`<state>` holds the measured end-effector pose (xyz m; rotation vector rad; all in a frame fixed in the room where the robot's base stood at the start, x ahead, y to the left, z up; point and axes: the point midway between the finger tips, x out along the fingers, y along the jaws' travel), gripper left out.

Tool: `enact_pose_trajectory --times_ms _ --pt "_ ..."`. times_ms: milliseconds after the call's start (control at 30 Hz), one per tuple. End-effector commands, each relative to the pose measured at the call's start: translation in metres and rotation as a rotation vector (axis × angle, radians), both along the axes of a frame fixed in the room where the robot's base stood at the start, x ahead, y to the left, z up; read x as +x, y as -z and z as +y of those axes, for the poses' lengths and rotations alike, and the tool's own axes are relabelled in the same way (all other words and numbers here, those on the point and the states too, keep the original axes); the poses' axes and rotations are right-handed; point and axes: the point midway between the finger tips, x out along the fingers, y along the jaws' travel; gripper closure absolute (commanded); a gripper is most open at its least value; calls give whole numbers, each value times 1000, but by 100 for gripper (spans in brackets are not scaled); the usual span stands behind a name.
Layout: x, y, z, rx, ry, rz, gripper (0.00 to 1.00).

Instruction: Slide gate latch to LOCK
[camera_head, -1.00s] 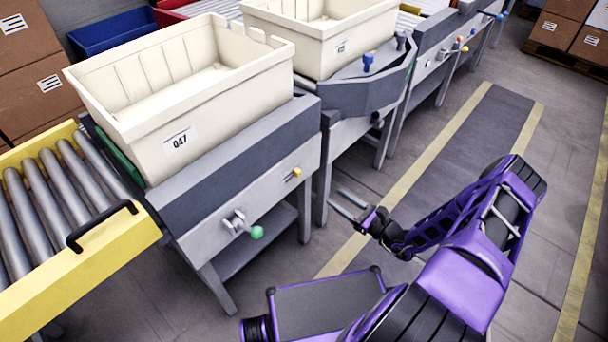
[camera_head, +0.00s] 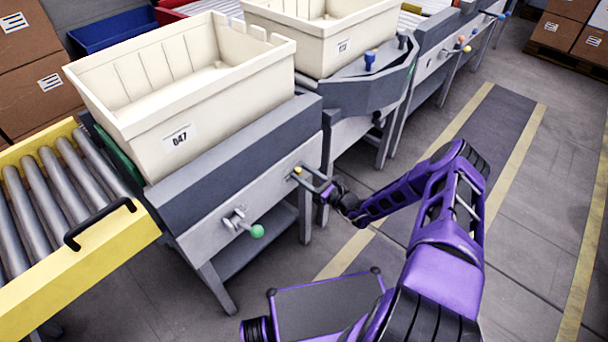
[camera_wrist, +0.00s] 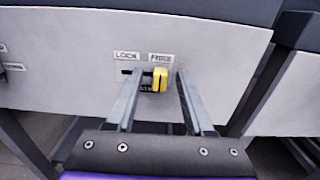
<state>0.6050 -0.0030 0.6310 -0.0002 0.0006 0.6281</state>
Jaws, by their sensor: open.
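The gate latch is a small yellow knob (camera_wrist: 160,79) in a dark slot on the grey front panel. It sits at the slot's right end, under the FREE label (camera_wrist: 160,58); the LOCK label (camera_wrist: 127,56) is to its left. In the head view the yellow latch (camera_head: 297,170) shows near the panel's right end. My gripper (camera_wrist: 159,73) is open, with one finger on each side of the knob and a gap on both sides. In the head view my gripper (camera_head: 307,175) reaches the panel at the latch.
A lever with a green ball (camera_head: 257,231) sticks out of the same panel (camera_head: 205,250), left of the latch. The cream bin marked 047 (camera_head: 180,138) stands above. A yellow-framed roller conveyor (camera_head: 90,265) is at the left. The floor in front is open.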

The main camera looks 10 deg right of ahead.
Motion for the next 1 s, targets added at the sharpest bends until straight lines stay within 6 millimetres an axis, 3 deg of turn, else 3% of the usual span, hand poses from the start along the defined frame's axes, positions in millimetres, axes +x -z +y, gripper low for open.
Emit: enact_pose_trajectory --times_ms 167,433,1000 --pt "0 0 0 0 0 0 51" --pt "0 0 0 0 -1 0 100" --pt "0 0 0 0 -1 0 100"
